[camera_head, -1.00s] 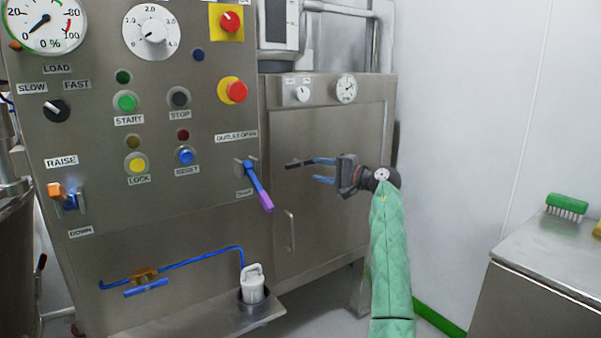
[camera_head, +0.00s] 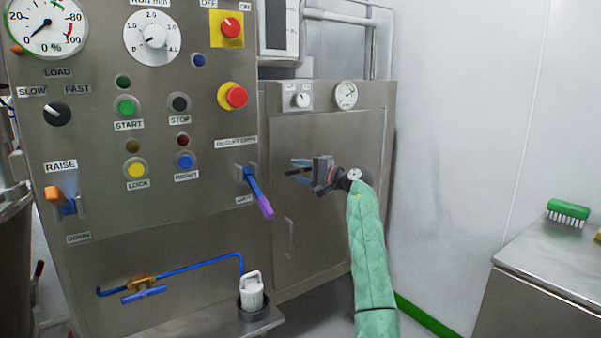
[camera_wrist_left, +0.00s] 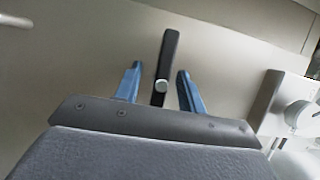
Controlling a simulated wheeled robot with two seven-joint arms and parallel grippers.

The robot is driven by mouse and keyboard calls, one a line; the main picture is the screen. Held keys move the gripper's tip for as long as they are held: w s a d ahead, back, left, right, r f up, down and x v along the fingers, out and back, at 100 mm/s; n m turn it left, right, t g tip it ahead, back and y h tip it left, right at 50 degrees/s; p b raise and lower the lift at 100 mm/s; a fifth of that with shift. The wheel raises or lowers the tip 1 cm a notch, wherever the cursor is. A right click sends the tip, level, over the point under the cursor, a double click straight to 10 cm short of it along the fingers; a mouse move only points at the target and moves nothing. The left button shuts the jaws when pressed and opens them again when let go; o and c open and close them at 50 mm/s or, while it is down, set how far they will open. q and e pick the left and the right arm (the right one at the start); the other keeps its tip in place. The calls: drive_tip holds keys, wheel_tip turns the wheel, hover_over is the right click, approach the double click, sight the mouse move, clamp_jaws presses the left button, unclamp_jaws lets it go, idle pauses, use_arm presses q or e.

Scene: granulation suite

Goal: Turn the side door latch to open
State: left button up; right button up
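The side door (camera_head: 325,220) is a steel panel on the right-hand side of the machine, and it looks closed. Its latch (camera_head: 292,171) is a small dark lever, roughly level in the head view. My left gripper (camera_head: 298,170) is at the latch with its blue fingers apart, one on each side of the lever. My right gripper is not in view.
A purple-ended outlet lever (camera_head: 258,195) sticks out of the control panel left of the latch. A dial and gauge (camera_head: 346,94) sit above the door. A pale bar handle (camera_head: 290,238) is lower on it. A steel table (camera_head: 550,264) with a green brush (camera_head: 568,212) stands right.

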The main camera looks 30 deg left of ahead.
use_arm(q)
drive_tip(key=shift+c, duration=0.4)
clamp_jaws()
